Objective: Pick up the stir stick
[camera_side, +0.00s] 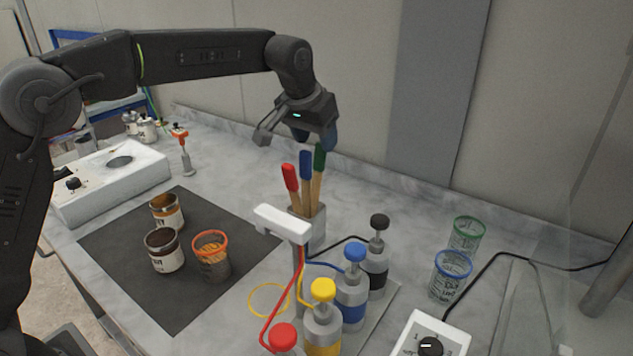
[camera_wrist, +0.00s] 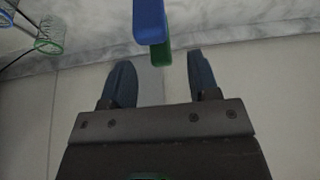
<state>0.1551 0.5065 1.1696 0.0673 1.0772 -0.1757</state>
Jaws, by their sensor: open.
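Several stir sticks with coloured handles stand upright in a grey holder (camera_side: 314,232) in the side view: a red stick (camera_side: 290,178), a blue stick (camera_side: 306,166) and a green stick (camera_side: 320,158). My gripper (camera_side: 297,138) is open and empty just above the handles, close to the green and blue tops. In the wrist view, the blue handle (camera_wrist: 149,20) and the green handle (camera_wrist: 160,52) show ahead of the gap between my open fingers (camera_wrist: 160,82). The red stick is out of the wrist view.
Cups (camera_side: 452,275) are at the right. Cans (camera_side: 164,252) and an orange-rimmed cup (camera_side: 211,258) sit on a dark mat (camera_side: 130,285). The wall is close behind.

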